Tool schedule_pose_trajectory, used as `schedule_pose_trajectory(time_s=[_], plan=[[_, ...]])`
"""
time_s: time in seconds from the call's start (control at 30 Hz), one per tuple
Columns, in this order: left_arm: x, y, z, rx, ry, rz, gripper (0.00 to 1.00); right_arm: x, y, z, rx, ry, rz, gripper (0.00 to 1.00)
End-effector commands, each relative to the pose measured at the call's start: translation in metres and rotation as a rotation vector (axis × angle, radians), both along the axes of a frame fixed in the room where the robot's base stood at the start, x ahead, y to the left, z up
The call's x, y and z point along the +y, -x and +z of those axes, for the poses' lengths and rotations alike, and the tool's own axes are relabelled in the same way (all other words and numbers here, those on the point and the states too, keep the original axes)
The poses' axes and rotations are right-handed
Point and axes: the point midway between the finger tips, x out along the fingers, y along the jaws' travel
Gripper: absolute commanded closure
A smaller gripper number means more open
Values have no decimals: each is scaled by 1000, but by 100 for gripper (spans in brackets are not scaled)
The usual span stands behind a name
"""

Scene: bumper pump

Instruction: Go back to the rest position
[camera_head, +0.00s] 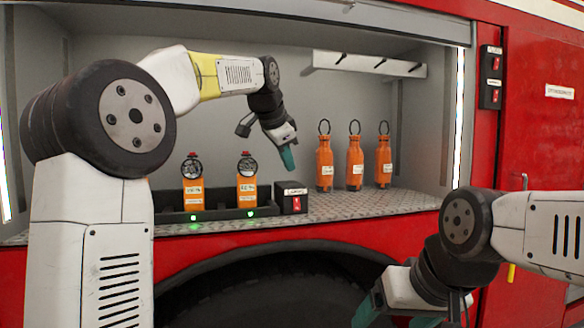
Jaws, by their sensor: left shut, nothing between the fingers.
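My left gripper (288,158) is shut and empty. It hangs in the air inside the compartment, above the small black switch box (292,200) and to the right of the two charging devices. My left arm reaches in from the left side and bends over at the top. My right gripper (366,312) shows only in part at the bottom edge, low in front of the wheel arch. Its fingertips are cut off or dark, so its opening is not clear.
Two orange devices (193,194) (247,190) stand in a black tray (222,213) with green lights. Several orange bottles (324,164) stand on the metal shelf (375,203) at right. A hook rail (368,64) is above them. Switches (491,78) sit on the red body at right.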

Motion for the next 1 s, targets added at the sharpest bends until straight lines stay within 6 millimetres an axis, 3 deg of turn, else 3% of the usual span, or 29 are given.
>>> schedule_pose_trajectory(time_s=[0.23,0.37,0.57,0.8,0.9,1.0], plan=[[2,3,0,2,4,8,100,0,0,0,0,0,0,18],[16,28,-8,26,38,71,100,0,0,0,0,0,0,18],[59,118,-51,112,180,308,100,0,0,0,0,0,0,18],[97,238,-141,226,391,632,100,0,0,0,0,0,0,18],[104,275,-178,265,464,740,100,0,0,0,0,0,0,18],[106,301,-205,293,517,814,100,0,0,0,0,0,0,18]])
